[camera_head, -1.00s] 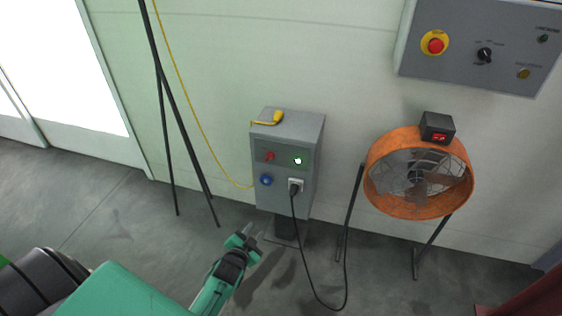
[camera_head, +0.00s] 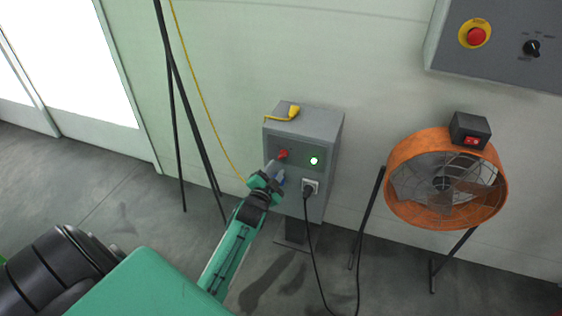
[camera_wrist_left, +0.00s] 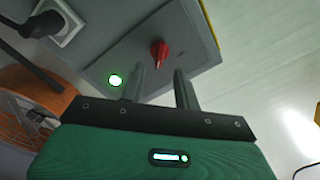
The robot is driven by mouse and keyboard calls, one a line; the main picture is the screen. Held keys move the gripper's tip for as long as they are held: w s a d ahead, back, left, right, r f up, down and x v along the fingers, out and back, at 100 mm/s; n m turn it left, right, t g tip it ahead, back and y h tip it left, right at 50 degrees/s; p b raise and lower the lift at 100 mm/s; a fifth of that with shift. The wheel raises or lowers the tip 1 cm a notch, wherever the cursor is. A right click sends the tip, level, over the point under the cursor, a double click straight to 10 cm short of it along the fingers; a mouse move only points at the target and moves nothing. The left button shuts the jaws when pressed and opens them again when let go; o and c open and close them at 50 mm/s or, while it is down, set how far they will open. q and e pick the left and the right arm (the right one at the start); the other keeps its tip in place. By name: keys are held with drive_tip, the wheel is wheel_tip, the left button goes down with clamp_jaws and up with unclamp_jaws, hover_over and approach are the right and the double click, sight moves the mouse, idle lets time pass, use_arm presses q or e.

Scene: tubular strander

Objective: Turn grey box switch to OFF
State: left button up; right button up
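The grey box (camera_head: 308,127) stands on a post against the wall. My left gripper (camera_head: 275,170) is in front of the box's left side, just below the red switch. In the left wrist view the gripper (camera_wrist_left: 160,84) has its two fingers apart with nothing between them, and the red switch (camera_wrist_left: 159,53) lies beyond the fingertips. I cannot tell whether they touch the panel. My right gripper is not in view.
A yellow plug (camera_head: 287,112) with cable lies on top of the box. The black cable (camera_head: 312,250) hangs down to the floor. An orange fan (camera_head: 404,165) stands at right, a control panel (camera_head: 503,45) hangs above it, and black poles (camera_head: 180,110) stand at left.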

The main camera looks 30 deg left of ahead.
sight(282, 158)
use_arm(q)
drive_tip(key=x, duration=0.5)
drive_tip(key=shift+w+b, duration=0.3)
drive_tip(key=shift+w, duration=0.15)
clamp_jaws()
